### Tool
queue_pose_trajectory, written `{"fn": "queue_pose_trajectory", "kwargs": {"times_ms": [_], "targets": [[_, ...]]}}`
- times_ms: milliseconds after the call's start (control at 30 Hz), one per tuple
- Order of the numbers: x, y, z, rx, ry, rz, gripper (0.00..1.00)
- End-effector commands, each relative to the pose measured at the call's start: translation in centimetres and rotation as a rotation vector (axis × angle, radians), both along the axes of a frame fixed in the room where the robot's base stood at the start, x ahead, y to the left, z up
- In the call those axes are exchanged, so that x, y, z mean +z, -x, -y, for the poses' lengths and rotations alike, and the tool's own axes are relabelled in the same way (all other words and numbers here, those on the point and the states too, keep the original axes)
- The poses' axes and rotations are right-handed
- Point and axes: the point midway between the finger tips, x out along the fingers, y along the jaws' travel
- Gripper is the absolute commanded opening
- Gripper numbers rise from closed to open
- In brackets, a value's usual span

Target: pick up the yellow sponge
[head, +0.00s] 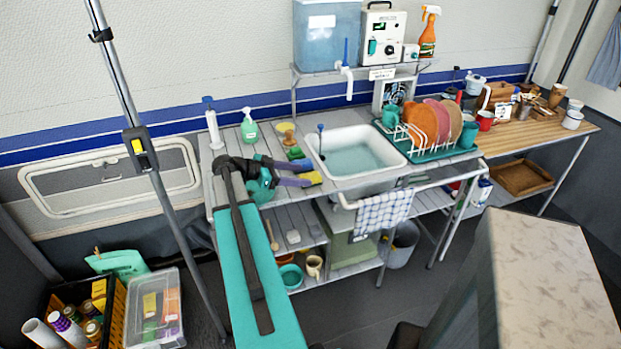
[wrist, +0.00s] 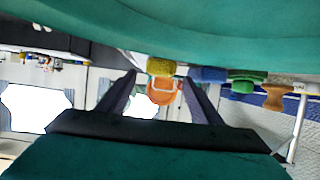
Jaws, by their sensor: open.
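The yellow sponge (head: 314,177) shows as a small yellow patch on the slatted counter, just left of the sink, right at my fingertips. My gripper (head: 307,174) reaches in from the left, low over the counter, with its fingers pointing toward the sink. In the wrist view my gripper (wrist: 160,77) is open, one finger on each side. A yellow block (wrist: 161,67), which looks like the sponge, shows between the fingertips, near the upper edge of the gap. I cannot tell whether either finger touches it. My gripper hides part of the counter around it.
The white sink (head: 345,183) with water stands just right of the fingertips. A green item (head: 295,153) and a brush (head: 287,131) lie behind the gripper. A green soap bottle (head: 249,127) stands farther back. A dish rack (head: 430,150) with plates is beyond the sink.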

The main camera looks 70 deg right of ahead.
Motion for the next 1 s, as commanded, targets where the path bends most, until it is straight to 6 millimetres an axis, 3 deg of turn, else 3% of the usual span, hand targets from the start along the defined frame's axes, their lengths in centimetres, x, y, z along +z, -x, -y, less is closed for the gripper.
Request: {"fn": "queue_pose_trajectory", "kwargs": {"times_ms": [300, 833, 867, 1000], "targets": [[-1.0, 2.1, 1.6, 0.000, 0.000, 0.000, 0.59], [-1.1, 2.1, 1.7, -0.001, 0.000, 0.000, 0.59], [-1.1, 2.1, 1.7, -0.001, 0.000, 0.000, 0.58], [-1.1, 2.2, 1.7, -0.001, 0.000, 0.000, 0.34]]}}
